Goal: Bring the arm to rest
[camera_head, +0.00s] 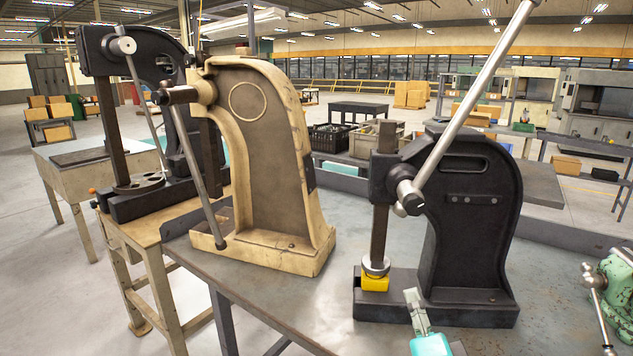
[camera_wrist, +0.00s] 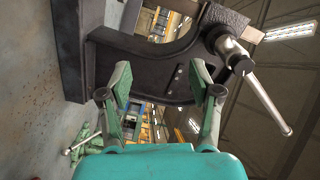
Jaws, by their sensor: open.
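My gripper (camera_head: 413,296) shows at the bottom of the head view, in front of the black arbor press (camera_head: 470,220). In the wrist view my gripper (camera_wrist: 163,85) has its two fingers spread apart with nothing between them. The black press (camera_wrist: 150,55) fills the upper part of that view, turned on its side, beyond the fingers. Its lever (camera_head: 470,95) slants up to the right, and it also shows in the wrist view (camera_wrist: 265,100). A yellow block (camera_head: 375,284) sits on the press base, under the ram (camera_head: 383,190). I cannot tell the exact gap between gripper and press.
A cream press (camera_head: 270,150) stands to the left on the grey table (camera_head: 300,300), its lever hanging down. Another black press (camera_head: 150,190) stands on a separate stand behind. A green machine part (camera_head: 615,285) with a lever is at the right edge. Crates (camera_head: 330,138) stand behind.

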